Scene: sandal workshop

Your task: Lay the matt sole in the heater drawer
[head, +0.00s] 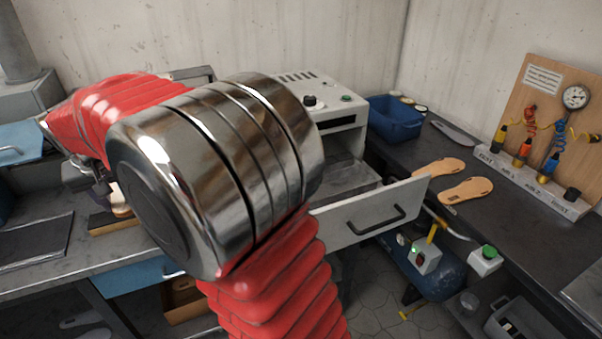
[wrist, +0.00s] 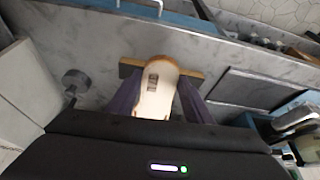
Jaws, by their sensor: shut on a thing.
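My gripper (wrist: 157,95) is shut on a pale cream sole (wrist: 158,85) with a small dark mark; its two purple fingers lie along the sides. In the head view the sole (head: 121,209) shows only in small part at the left, and my arm hides most of the gripper. The sole is over or on a brown block (wrist: 191,72) on the bench; I cannot tell if they touch. The heater (head: 318,92) stands at the back centre. Its drawer (head: 372,214) is pulled open, to the right of my arm; my arm hides its left part.
Two tan soles (head: 466,189) lie on the right bench, beside a blue bin (head: 393,119). A board with a gauge (head: 575,97) stands at the far right. A dark mat (head: 34,240) lies on the left bench. A green-buttoned box (head: 485,260) is right of the drawer.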

